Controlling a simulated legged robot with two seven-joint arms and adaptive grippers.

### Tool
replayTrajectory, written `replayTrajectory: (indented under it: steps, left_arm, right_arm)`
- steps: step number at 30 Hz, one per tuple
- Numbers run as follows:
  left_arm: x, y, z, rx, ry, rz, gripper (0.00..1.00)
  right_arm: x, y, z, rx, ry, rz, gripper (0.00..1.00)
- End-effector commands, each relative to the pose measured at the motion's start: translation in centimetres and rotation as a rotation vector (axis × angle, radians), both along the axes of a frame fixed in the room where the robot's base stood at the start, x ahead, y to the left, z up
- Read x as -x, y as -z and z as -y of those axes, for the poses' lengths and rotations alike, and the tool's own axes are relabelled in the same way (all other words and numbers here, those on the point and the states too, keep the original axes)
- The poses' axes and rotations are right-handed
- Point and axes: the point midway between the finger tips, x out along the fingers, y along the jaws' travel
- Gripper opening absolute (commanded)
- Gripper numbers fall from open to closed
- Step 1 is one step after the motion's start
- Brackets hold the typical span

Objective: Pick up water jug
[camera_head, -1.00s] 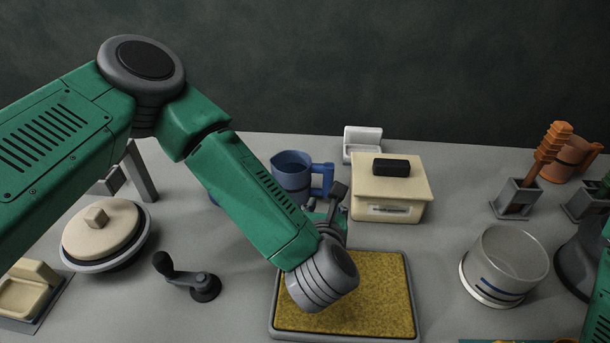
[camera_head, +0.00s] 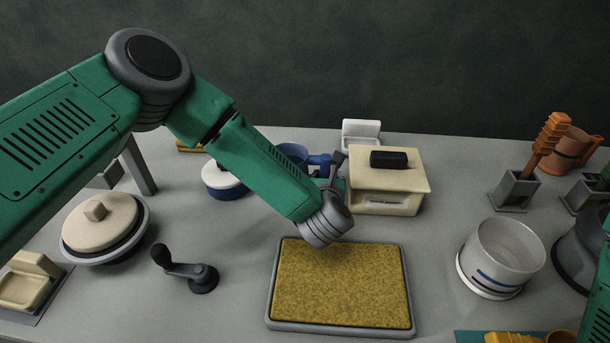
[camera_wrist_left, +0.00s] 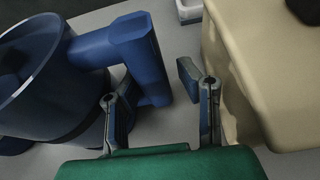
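A blue jug (camera_head: 291,154) with a blocky side handle stands at the back of the table, partly hidden behind my left forearm. In the left wrist view the jug (camera_wrist_left: 40,85) fills the left side, and its handle (camera_wrist_left: 148,65) reaches in from the left. My left gripper (camera_head: 334,172) is at the handle, beside the cream box. In the wrist view its two fingers (camera_wrist_left: 160,98) are apart, with the lower end of the handle showing between them and gaps on both sides. My right gripper is out of view; only a green part of that arm shows at the right edge.
A cream box (camera_head: 385,202) with a black knob stands close right of the left gripper. A yellow-topped tray (camera_head: 342,328) lies in front. A blue-and-white pot (camera_head: 226,190) stands left of the jug. An orange jug (camera_head: 566,150) is at the far right.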

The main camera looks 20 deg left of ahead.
Motion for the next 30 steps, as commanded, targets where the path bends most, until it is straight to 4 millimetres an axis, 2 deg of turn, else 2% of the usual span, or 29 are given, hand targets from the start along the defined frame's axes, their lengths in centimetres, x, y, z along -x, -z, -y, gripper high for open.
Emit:
replayTrajectory:
  steps: [3, 4, 6, 18, 22, 30]
  left_arm:
    - [0.0, 0.0, -0.1, 0.000, 0.000, 0.000, 0.31]
    - [0.0, 0.0, -0.1, 0.000, 0.000, 0.000, 0.25]
    - [0.0, 0.0, -0.1, 0.001, 0.000, 0.000, 0.00]
    - [-0.1, -0.6, -0.1, 0.001, -0.002, 0.004, 0.00]
    - [-0.1, -2.5, -0.1, 0.002, -0.002, 0.005, 0.00]
    - [-0.1, -7.7, -0.1, 0.002, -0.002, 0.007, 0.00]
  right_arm:
    - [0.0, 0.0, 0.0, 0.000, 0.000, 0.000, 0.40]
    - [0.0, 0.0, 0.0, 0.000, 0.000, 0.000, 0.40]
    - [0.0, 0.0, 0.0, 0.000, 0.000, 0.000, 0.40]
    - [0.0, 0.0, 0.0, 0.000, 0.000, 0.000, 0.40]
    - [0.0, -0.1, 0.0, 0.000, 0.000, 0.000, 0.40]
    - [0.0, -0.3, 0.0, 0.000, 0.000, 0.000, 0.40]
